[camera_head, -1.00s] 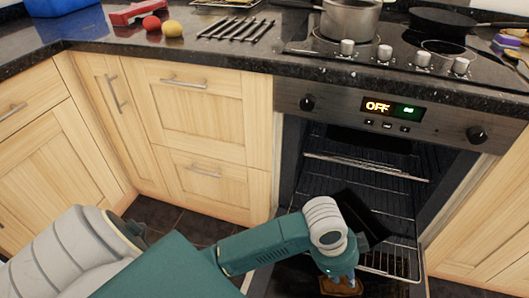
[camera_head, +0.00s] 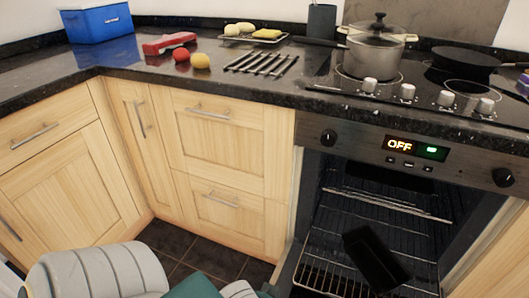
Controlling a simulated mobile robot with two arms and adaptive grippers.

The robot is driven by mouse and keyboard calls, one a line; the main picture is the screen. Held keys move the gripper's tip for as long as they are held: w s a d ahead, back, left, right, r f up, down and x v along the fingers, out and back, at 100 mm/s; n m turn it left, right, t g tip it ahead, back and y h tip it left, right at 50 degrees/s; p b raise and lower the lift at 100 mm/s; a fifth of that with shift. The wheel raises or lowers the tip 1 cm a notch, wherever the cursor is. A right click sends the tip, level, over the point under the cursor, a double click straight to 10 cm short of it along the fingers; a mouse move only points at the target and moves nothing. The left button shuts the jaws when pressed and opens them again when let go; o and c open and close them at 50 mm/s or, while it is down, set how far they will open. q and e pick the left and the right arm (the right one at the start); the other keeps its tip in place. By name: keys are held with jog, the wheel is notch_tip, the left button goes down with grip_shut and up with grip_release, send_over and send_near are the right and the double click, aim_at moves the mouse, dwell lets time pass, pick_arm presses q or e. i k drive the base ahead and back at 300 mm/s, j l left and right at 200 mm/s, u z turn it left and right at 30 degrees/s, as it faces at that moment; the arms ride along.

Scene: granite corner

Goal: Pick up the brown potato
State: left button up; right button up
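I cannot make out a brown potato in this view. A yellow round item (camera_head: 200,61) lies on the counter beside a red round item (camera_head: 182,54). Pale round items (camera_head: 238,29) sit on a wire rack farther back. My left arm shows only as pale and green links along the bottom edge. Its gripper is out of the frame, so what it holds is hidden. My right gripper is not in view.
The oven (camera_head: 375,225) stands open, with wire racks and a dark flat object (camera_head: 375,258). A lidded pot (camera_head: 375,48) and a black pan (camera_head: 468,60) stand on the hob. A blue box (camera_head: 97,23), a red tool (camera_head: 168,43) and metal bars (camera_head: 260,63) are on the counter.

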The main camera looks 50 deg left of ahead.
aim_at(199, 61)
jog(key=u, duration=1.85)
jog(key=i+j+z, duration=0.15)
jog(key=j, duration=0.2)
jog(key=j+z, duration=0.15)
jog(key=j, duration=0.25)
jog(key=i+j+z, duration=0.15)
jog(key=j, duration=0.25)
